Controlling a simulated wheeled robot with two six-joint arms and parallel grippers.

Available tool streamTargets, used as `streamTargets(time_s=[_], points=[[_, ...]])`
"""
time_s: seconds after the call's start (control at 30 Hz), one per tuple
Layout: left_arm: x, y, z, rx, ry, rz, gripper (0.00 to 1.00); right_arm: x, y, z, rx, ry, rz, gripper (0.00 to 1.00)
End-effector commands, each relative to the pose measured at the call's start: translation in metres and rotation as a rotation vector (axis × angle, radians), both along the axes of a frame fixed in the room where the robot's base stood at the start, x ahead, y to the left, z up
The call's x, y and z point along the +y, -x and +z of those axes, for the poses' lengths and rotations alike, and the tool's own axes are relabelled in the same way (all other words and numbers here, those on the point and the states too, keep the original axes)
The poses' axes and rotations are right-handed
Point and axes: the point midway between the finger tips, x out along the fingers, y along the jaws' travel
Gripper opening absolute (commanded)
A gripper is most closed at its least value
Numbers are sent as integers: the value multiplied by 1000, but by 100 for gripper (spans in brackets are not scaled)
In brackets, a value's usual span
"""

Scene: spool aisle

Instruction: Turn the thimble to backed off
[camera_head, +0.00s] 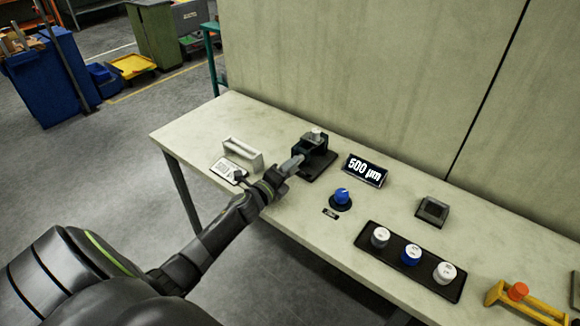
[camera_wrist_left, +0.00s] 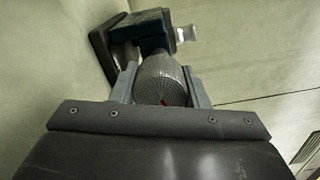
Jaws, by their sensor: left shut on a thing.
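The thimble (camera_wrist_left: 160,82) is a grey knurled cylinder with a small red mark on its end face, seen in the left wrist view. It sits on a dark stand (camera_head: 318,160) on the bench, which also shows in the left wrist view (camera_wrist_left: 124,32). My left gripper (camera_wrist_left: 160,88) is shut on the thimble, one finger on each side. In the head view my left gripper (camera_head: 288,168) reaches the stand from the front left and hides most of the thimble. A black display (camera_head: 365,170) right of the stand reads 500 µm. My right gripper is not in view.
A blue knob (camera_head: 342,196) stands right of my gripper. A black tray (camera_head: 372,256) holds three knobs or spools. A white holder (camera_head: 242,153) stands left. A dark box (camera_head: 432,210) and a yellow stand (camera_head: 520,300) are to the right. A wall rises behind the bench.

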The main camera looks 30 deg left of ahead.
Motion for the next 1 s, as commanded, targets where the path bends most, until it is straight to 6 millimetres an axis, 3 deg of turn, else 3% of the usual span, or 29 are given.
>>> streamTargets(time_s=[0.6, 1.0], points=[[0, 0, 2, 47, 562, 2, 18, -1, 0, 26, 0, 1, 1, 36], [0, 1, 1, 63, 778, 3, 18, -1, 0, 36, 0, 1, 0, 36]])
